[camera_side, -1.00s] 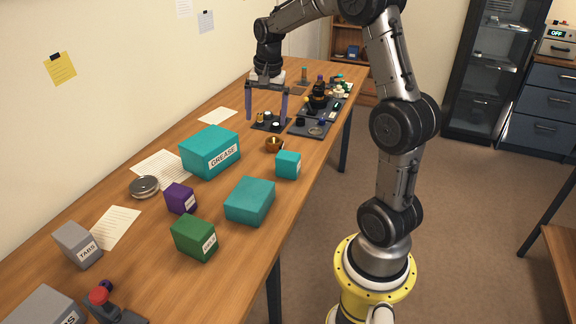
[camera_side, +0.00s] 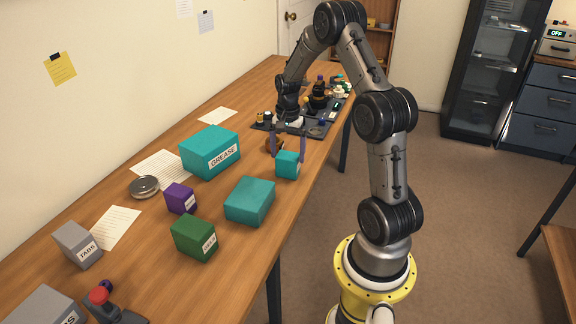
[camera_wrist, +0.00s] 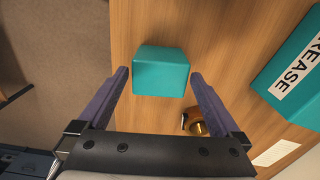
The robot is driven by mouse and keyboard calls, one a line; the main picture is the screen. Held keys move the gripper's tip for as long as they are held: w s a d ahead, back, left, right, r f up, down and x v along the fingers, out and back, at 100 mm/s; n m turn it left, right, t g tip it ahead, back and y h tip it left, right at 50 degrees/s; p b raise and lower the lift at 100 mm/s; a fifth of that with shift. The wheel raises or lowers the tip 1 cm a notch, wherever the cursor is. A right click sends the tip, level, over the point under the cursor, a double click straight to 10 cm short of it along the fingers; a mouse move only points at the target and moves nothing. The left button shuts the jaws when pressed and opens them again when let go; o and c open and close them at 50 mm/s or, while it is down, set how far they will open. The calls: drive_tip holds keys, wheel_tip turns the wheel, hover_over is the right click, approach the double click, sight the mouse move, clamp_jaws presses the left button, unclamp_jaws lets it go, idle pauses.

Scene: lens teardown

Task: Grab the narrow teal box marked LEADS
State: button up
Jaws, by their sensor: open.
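A small teal box (camera_side: 288,164) stands near the table's right edge in the side view, with no readable label. In the wrist view this small teal box (camera_wrist: 161,70) lies ahead of and between my fingertips. My gripper (camera_side: 288,155) is open, with its fingers just above or around this box; contact cannot be told. In the wrist view my gripper (camera_wrist: 160,74) shows nothing held. A larger teal box (camera_side: 250,201) stands closer to the side camera, its label not visible. A big teal box marked GREASE (camera_side: 210,152) stands to the left. No LEADS marking is readable.
A brass-coloured round part (camera_wrist: 197,125) lies close to my right finger in the wrist view. A purple box (camera_side: 180,198), a green box (camera_side: 194,238) and a grey TABS box (camera_side: 78,245) stand nearer the side camera. A dark tray (camera_side: 326,128) with small parts lies behind.

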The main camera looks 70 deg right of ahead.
sight(288, 164)
drive_tip(key=f, duration=0.5)
drive_tip(key=shift+d, duration=0.2)
drive_tip(key=shift+c, duration=0.2)
drive_tip(key=shift+r, duration=0.1)
drive_tip(key=c, duration=1.3)
